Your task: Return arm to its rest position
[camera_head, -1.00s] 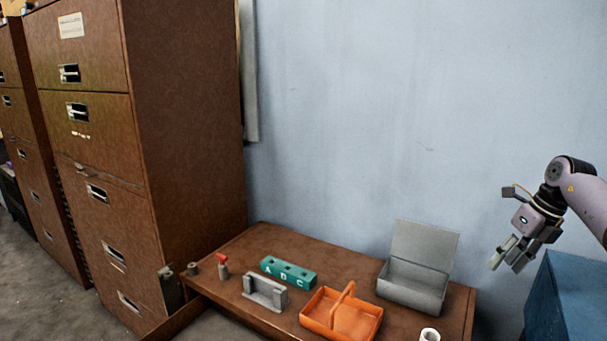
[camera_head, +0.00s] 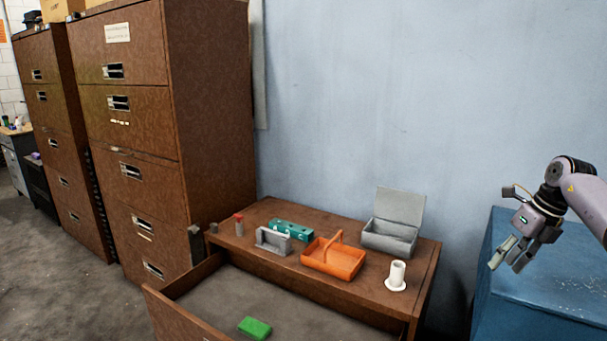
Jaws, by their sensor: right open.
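My right gripper (camera_head: 511,254) is at the right side of the head view, on the arm that comes in from the right edge. Its fingers are apart with nothing between them. In the picture it lies in front of a blue box-like surface (camera_head: 548,290), clear of the brown desk (camera_head: 318,212). My left gripper is not in view.
On the desk stand an orange basket (camera_head: 345,265), an open grey box (camera_head: 388,240), a white flanged cylinder (camera_head: 397,275), a teal block (camera_head: 292,231) and a grey holder (camera_head: 272,241). An open drawer (camera_head: 205,300) holds a green block (camera_head: 254,328). Brown cabinets (camera_head: 215,130) stand left.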

